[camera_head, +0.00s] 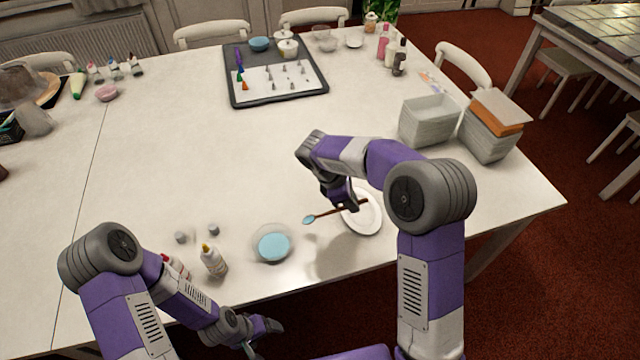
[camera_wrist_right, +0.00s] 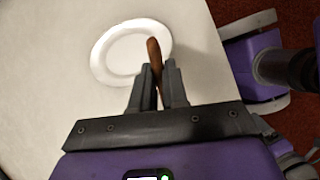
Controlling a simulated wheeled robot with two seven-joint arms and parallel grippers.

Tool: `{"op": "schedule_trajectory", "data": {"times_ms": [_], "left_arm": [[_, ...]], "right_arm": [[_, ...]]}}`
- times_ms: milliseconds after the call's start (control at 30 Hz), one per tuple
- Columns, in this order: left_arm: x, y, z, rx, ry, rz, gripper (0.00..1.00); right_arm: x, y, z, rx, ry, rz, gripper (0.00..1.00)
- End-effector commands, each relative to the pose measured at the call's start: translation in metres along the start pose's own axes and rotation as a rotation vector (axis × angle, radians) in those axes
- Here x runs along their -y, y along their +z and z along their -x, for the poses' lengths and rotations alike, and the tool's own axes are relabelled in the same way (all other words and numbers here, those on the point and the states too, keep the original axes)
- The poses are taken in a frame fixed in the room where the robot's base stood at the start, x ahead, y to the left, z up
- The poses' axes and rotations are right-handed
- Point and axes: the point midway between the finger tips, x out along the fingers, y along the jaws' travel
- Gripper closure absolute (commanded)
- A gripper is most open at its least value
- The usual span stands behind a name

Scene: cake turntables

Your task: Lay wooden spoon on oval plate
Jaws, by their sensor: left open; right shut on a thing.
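The wooden spoon (camera_head: 328,214) has a brown handle and a light-blue bowl end that points left in the head view. My right gripper (camera_head: 350,206) is shut on its handle, which also shows between the fingers in the right wrist view (camera_wrist_right: 153,52). The white oval plate (camera_head: 366,222) lies on the table under the handle end, partly hidden by my right arm. It also shows ahead of the fingers in the right wrist view (camera_wrist_right: 112,68). The spoon's blue end extends left past the plate rim. My left gripper (camera_head: 268,338) is open and empty near the front table edge.
A clear bowl with light-blue content (camera_head: 273,245) stands left of the spoon. A white bottle (camera_head: 213,261) and small grey pieces stand further left. A dark tray (camera_head: 318,92) with nozzles lies at the back. White containers (camera_head: 428,122) stand at the right. The table middle is clear.

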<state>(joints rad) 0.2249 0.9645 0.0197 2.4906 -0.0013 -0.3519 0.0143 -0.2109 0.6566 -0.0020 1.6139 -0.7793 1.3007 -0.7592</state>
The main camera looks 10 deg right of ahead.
Motion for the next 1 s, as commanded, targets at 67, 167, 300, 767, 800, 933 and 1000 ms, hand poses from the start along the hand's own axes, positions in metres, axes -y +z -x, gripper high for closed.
{"op": "schedule_trajectory", "data": {"times_ms": [67, 167, 300, 767, 800, 933, 1000], "left_arm": [[0.0, 0.0, 0.001, 0.0, 0.0, 0.0, 0.16], [-0.001, 0.0, 0.002, 0.0, 0.0, 0.0, 0.16], [-0.001, 0.0, 0.003, 0.0, 0.0, 0.0, 0.16], [0.0, 0.0, 0.0, 0.0, 0.0, 0.0, 0.16], [0.001, 0.0, -0.001, 0.0, 0.0, 0.0, 0.16], [0.003, 0.0, -0.009, 0.0, 0.0, 0.0, 0.16], [0.005, -0.001, -0.014, 0.0, 0.0, 0.0, 0.16]], "right_arm": [[0.007, 0.015, -0.022, -0.098, -0.107, -0.245, 1.0], [0.017, 0.025, -0.042, -0.206, -0.198, -0.538, 1.0], [0.027, 0.034, -0.062, -0.31, -0.265, -0.884, 1.0], [0.034, 0.039, -0.083, -0.392, -0.294, -1.275, 1.0], [0.034, 0.038, -0.085, -0.392, -0.294, -1.275, 1.0], [0.034, 0.034, -0.093, -0.391, -0.294, -1.273, 1.0], [0.034, 0.031, -0.099, -0.391, -0.294, -1.273, 1.0]]}}
